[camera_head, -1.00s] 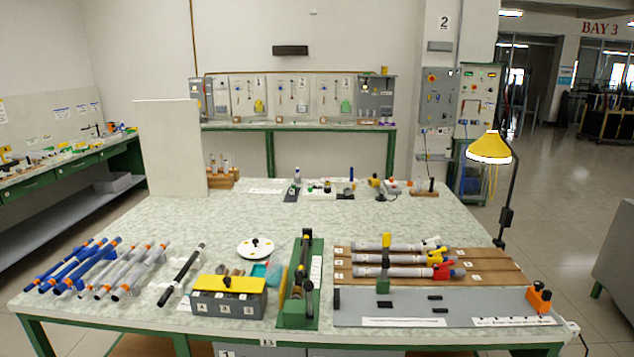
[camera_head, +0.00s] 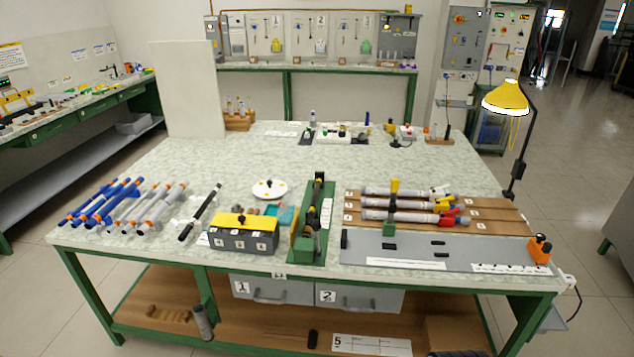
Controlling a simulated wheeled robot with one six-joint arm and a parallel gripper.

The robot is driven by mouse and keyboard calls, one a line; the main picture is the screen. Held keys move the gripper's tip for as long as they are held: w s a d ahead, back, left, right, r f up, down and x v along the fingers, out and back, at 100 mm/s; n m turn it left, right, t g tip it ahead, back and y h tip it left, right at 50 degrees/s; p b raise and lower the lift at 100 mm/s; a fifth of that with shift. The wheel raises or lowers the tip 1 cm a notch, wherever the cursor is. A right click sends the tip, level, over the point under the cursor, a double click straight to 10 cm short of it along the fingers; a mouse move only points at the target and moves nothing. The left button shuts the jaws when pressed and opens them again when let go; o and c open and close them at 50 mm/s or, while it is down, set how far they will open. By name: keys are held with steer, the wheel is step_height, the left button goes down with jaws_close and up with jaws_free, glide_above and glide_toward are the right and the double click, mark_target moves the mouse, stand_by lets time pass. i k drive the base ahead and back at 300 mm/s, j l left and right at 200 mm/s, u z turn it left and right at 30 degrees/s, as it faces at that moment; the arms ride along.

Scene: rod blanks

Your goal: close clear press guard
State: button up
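The green press (camera_head: 327,207) stands at the front middle of the work table, with dark upright parts and a black-topped column. A clear guard is hard to make out in this view; whether it is open or shut, I cannot tell. A teal piece (camera_head: 286,216) lies close to the press's left side. My gripper is not in view.
Blue and grey rods (camera_head: 125,203) lie on the left. A grey board (camera_head: 400,251) and brown rod rack (camera_head: 500,213) lie right. A yellow lamp (camera_head: 506,98) stands at the right edge.

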mark_target(283, 205)
steer(key=i+j+u, duration=0.2)
steer(key=i, duration=0.3)
steer(key=i+j+u, duration=0.2)
steer(key=i, duration=0.35)
steer(key=i+j+u, duration=0.2)
steer(key=i, duration=0.3)
steer(key=l, duration=0.1)
